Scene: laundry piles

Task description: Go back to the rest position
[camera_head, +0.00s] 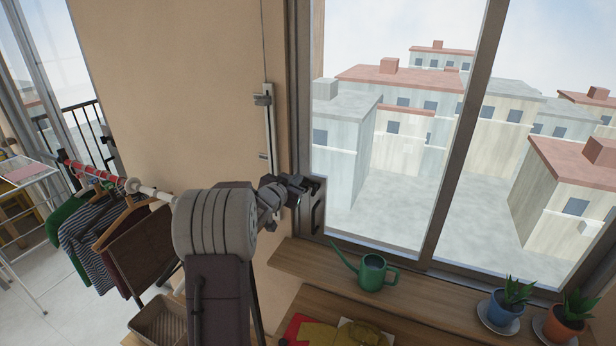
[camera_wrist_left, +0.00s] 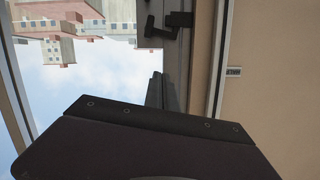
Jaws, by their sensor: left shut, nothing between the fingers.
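My left gripper (camera_head: 312,198) is raised in front of the window frame, left of the glass, in the head view. It is shut with nothing between its fingers. My left arm reaches up from the bottom of the picture to it. In the left wrist view, the dark body of the gripper fills the bottom, with its narrow closed fingers (camera_wrist_left: 158,90) pointing up the picture against the window frame. My right gripper is not in view.
A green watering can (camera_head: 373,272) stands on the wooden sill (camera_head: 425,293) below the gripper. Potted plants (camera_head: 508,302) stand at the right. A clothes rail with hanging garments (camera_head: 90,235) and a wicker basket (camera_head: 160,322) are at the left. Folded clothes (camera_head: 325,332) lie below the sill.

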